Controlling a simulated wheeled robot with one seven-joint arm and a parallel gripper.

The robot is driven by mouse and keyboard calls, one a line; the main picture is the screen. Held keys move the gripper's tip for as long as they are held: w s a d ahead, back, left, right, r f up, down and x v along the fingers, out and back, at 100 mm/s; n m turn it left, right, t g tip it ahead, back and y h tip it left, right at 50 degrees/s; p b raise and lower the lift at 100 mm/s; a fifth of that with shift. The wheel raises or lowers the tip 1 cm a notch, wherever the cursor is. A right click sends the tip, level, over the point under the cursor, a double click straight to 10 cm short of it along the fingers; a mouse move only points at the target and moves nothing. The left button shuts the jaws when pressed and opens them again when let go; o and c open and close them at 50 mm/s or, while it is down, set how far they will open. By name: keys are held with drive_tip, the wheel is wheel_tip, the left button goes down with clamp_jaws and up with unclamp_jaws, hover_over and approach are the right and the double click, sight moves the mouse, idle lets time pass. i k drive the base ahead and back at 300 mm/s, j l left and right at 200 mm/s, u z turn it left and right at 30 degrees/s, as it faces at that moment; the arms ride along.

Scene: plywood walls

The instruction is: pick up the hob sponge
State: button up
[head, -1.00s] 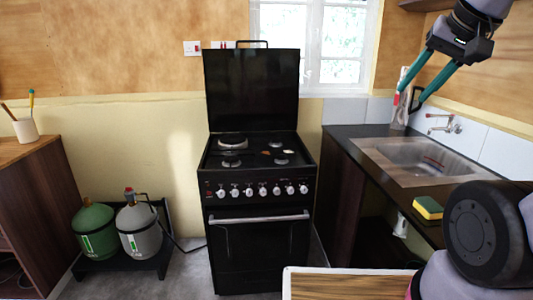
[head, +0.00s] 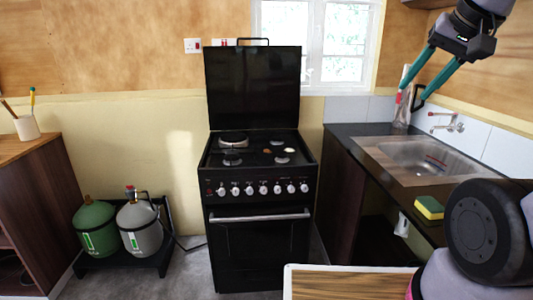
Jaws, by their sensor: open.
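The black hob (head: 245,161) tops the cooker in the middle of the head view, with its lid raised. A small pale yellow piece (head: 289,150) and a small brownish piece (head: 267,151) lie on it; both are too small to tell whether either is a sponge. A clear yellow and green sponge (head: 430,208) lies on the right counter's front edge, below the sink. My gripper (head: 410,95) is at the upper right with its teal fingers apart and empty. In the picture it is above the counter, away from the hob and the sponge.
The sink (head: 415,157) with a red-handled tap (head: 445,122) is in the right counter. A wooden surface with a white edge (head: 350,283) is in front. Two gas bottles (head: 138,222) stand left of the cooker. A pencil cup (head: 27,127) is on the left cabinet.

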sight(431, 208)
drive_tip(key=j+u, duration=0.1)
drive_tip(key=k, duration=0.25)
drive_tip(key=k+z, duration=0.1)
drive_tip(key=z, duration=0.7)
drive_tip(key=i+j+z, duration=0.15)
drive_tip(key=j, duration=0.15)
